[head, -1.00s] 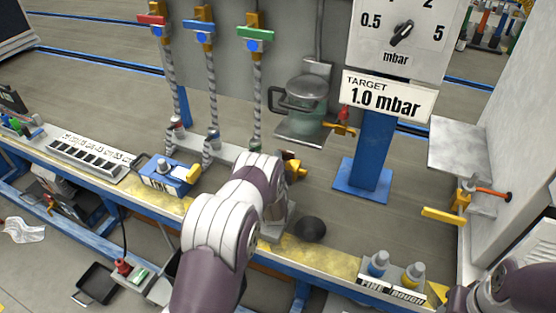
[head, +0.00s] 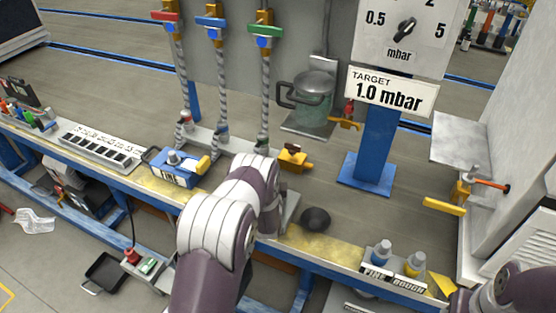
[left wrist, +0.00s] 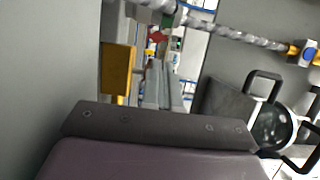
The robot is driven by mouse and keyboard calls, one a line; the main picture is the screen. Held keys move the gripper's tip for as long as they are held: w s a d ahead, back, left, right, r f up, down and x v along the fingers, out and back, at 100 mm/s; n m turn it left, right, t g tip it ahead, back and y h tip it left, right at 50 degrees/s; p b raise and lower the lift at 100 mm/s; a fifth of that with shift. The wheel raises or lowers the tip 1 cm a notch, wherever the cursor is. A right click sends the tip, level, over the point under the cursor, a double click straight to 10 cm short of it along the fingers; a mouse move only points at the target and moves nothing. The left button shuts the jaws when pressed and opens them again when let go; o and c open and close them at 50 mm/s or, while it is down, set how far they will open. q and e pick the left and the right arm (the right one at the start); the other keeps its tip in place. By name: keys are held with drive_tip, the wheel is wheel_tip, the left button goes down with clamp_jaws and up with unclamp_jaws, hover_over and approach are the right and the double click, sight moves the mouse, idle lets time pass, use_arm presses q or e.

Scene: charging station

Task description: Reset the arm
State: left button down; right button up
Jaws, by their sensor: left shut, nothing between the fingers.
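My left arm rises from the bottom middle of the head view, and its purple and white links (head: 217,232) cover the middle of the bench. Its fingers are hidden behind these links there. In the left wrist view the dark bolted housing and purple body of my left gripper (left wrist: 160,132) fill the bottom, with nothing visibly held. My right arm (head: 515,290) shows only as a purple and dark piece at the lower right corner; its gripper is out of view.
A yellow valve (head: 293,158) and black round knob (head: 315,219) are close beside the left arm. A blue post (head: 371,150), FINE and ROUGH bottles (head: 382,252) and yellow-handled valve (head: 443,205) are right.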

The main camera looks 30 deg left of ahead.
use_arm(q)
drive_tip(key=s, duration=0.5)
drive_tip(key=shift+d+r+p, duration=0.15)
drive_tip(key=shift+r+p, duration=0.15)
drive_tip(key=shift+p, duration=0.1)
drive_tip(key=shift+s+f, duration=0.1)
drive_tip(key=shift+s, duration=0.1)
drive_tip(key=shift+f, duration=0.15)
